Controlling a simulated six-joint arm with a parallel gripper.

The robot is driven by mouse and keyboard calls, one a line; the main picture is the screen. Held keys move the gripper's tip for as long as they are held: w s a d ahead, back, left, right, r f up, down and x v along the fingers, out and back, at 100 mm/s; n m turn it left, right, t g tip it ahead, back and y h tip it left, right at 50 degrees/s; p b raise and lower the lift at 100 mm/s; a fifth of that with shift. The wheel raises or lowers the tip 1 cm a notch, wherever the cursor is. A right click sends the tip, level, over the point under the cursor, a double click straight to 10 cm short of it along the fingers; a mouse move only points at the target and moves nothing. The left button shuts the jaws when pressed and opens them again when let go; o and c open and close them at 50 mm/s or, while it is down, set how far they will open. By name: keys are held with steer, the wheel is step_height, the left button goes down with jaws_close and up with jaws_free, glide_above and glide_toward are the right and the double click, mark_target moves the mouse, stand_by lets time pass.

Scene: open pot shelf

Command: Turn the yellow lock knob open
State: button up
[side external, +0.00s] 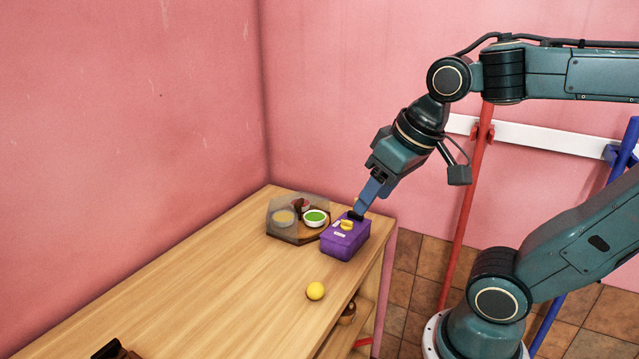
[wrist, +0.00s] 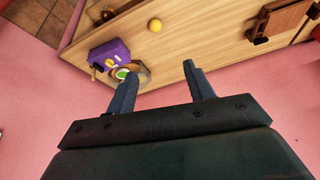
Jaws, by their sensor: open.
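A purple box (side external: 343,243) stands near the far right end of the wooden table. The yellow lock knob (side external: 347,225) is on its top, beside small white labels. My gripper (side external: 357,212) points down toward the box and overlaps its back edge in the side view; whether it touches cannot be told. In the wrist view my gripper (wrist: 161,69) is open with nothing between its fingers. The purple box (wrist: 106,52) shows there to the left of the fingers, with the yellow knob (wrist: 110,62) small on it.
A tray with several small bowls, one green (side external: 315,217), sits left of the box under a see-through cover. A yellow ball (side external: 316,291) lies nearer the front edge of the table (side external: 220,290). The table's middle is clear. Pink walls stand behind.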

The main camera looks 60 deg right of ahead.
steer(key=w+d+m+g, duration=0.1)
steer(key=w+d+m, duration=0.3)
steer(key=w+m, duration=0.15)
steer(key=m+g, duration=0.4)
steer(key=m, duration=0.7)
glide_above(347, 221)
step_height(347, 221, down, 8)
steer(key=f, duration=0.1)
steer(key=shift+d+r, duration=0.1)
steer(key=shift+r, duration=0.15)
step_height(347, 221, down, 14)
steer(key=shift+r, duration=0.1)
steer(key=shift+c, duration=0.4)
steer(key=c, duration=0.9)
